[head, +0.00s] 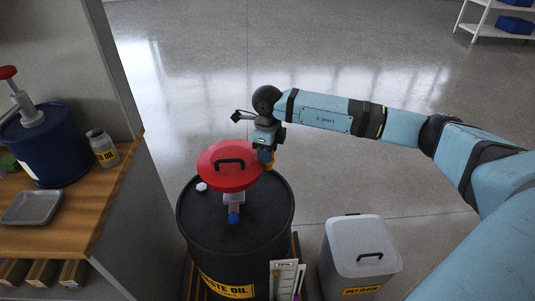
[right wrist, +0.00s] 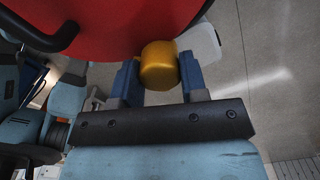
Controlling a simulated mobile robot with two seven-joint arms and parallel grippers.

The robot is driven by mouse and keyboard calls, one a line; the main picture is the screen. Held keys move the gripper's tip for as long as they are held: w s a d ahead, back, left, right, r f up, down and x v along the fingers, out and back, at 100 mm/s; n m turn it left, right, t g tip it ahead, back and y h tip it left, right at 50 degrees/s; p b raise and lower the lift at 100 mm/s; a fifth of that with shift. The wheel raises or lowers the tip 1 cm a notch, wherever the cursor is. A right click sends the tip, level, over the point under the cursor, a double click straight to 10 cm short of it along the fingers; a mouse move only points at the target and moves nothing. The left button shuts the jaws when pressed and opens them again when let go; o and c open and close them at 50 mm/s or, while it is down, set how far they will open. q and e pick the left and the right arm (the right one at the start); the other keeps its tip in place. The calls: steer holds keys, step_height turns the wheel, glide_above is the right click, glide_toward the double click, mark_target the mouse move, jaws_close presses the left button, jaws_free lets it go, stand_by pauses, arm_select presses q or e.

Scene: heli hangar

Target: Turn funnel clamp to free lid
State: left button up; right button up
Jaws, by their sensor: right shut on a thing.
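The red funnel lid (head: 230,166) with a black handle lies on top of the black waste oil drum (head: 205,225). It looks flat and closed; the lid also fills the upper left of the right wrist view (right wrist: 130,25). The yellow clamp knob (right wrist: 159,66) sits at the lid's edge, and a bit of the knob shows in the head view (head: 269,165). My right gripper (head: 265,156) is at the lid's right far edge. In the right wrist view its blue fingers (right wrist: 160,80) stand on either side of the knob, shut on it. My left gripper is not in view.
A grey bin with a lid (head: 360,255) stands right of the drum. A blue fitting (head: 234,216) and a white cap (head: 201,187) are on the drum top. A wooden bench (head: 75,215) at left holds a blue drum (head: 45,150), a jar (head: 102,148) and a tray (head: 31,207).

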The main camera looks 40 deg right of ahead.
steer(key=shift+n, duration=0.7)
steer(key=shift+n+b, duration=0.45)
steer(key=shift+n, duration=0.05)
steer(key=o, duration=0.9)
steer(key=shift+o, duration=0.2)
step_height(320, 180, up, 14)
